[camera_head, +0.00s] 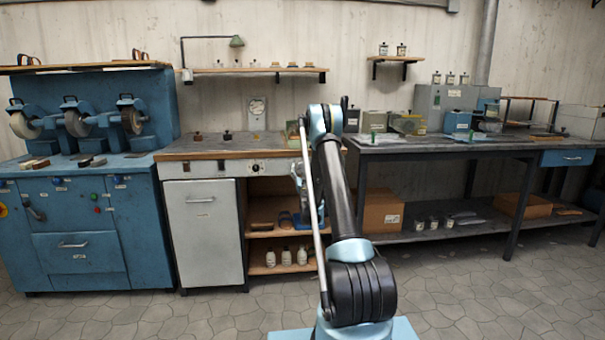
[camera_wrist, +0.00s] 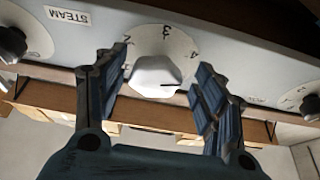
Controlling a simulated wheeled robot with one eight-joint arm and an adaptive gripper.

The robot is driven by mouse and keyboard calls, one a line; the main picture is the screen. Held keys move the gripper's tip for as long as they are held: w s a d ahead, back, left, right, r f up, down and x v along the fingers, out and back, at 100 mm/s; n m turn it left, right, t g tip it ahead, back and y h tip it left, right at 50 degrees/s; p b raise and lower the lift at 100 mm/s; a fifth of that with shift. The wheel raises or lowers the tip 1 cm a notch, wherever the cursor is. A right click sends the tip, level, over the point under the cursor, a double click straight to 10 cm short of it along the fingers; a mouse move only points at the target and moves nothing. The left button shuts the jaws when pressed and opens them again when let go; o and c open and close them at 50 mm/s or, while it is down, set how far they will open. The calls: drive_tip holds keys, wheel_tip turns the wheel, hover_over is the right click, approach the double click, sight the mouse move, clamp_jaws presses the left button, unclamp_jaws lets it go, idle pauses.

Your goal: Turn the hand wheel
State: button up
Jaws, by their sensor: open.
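In the wrist view a white faceted knob (camera_wrist: 157,76) sits on a round pale dial marked with numbers, on the front panel of a workbench. It is the turning part closest to my gripper; I cannot tell for sure that it is the hand wheel. My gripper (camera_wrist: 161,72) is open, with one dark blue finger on each side of the knob. Gaps show between the fingers and the knob, and nothing is held. In the head view my arm covers this part of the bench front, and the knob is not visible there.
Black knobs flank the dial, one at the left (camera_wrist: 12,44) near a STEAM label (camera_wrist: 68,15) and one at the right (camera_wrist: 309,106). A wooden edge runs below the panel. In the head view a blue grinding machine (camera_head: 80,238) stands left and a dark table (camera_head: 450,148) right.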

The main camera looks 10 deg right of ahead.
drive_tip(key=shift+d, duration=0.2)
drive_tip(key=c, duration=1)
drive_tip(key=shift+c, duration=0.2)
drive_tip(key=shift+n, duration=0.4)
drive_tip(key=shift+d+n+y, duration=0.1)
drive_tip(key=shift+n+y, duration=0.7)
drive_tip(key=shift+n, duration=0.3)
drive_tip(key=o, duration=1)
drive_tip(key=shift+o, duration=0.2)
